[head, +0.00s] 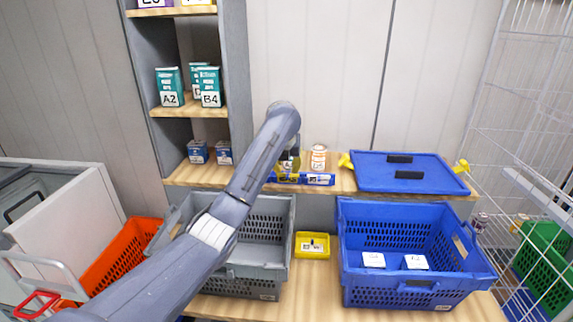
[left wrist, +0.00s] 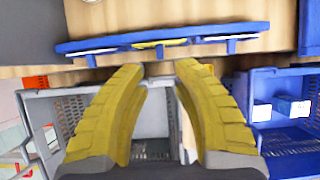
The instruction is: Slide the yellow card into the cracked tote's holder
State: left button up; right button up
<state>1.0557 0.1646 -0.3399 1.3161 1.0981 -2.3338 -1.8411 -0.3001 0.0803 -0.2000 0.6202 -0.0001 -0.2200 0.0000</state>
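My left gripper (head: 290,165) is at the shelf behind the totes, over a blue rack (head: 318,180). In the left wrist view its yellow fingers (left wrist: 167,68) are apart, with nothing between the tips. The blue rack (left wrist: 85,46) lies just beyond the tips there, and a flat yellow piece (left wrist: 160,43), perhaps the yellow card, lies in its middle, not touched as far as I can tell. A grey tote (head: 262,272), a blue tote (head: 385,280) and an orange tote (head: 122,262) are in view. I cannot make out a crack on any. My right gripper is not in view.
A small yellow tray (head: 313,253) stands between the grey and blue totes. White boxes (head: 415,262) lie in the blue tote. A blue lid (head: 375,180) and a white jar (head: 318,158) sit on the shelf. A wire cage (head: 510,110) stands at right.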

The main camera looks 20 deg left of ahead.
aim_at(288, 176)
pick_arm(q)
jog(key=shift+x, duration=2.55)
jog(key=shift+c, duration=0.2)
grip_shut()
jog(key=shift+r, duration=0.1)
jog(key=shift+r, duration=2.9)
jog(key=shift+c, duration=2.4)
grip_release()
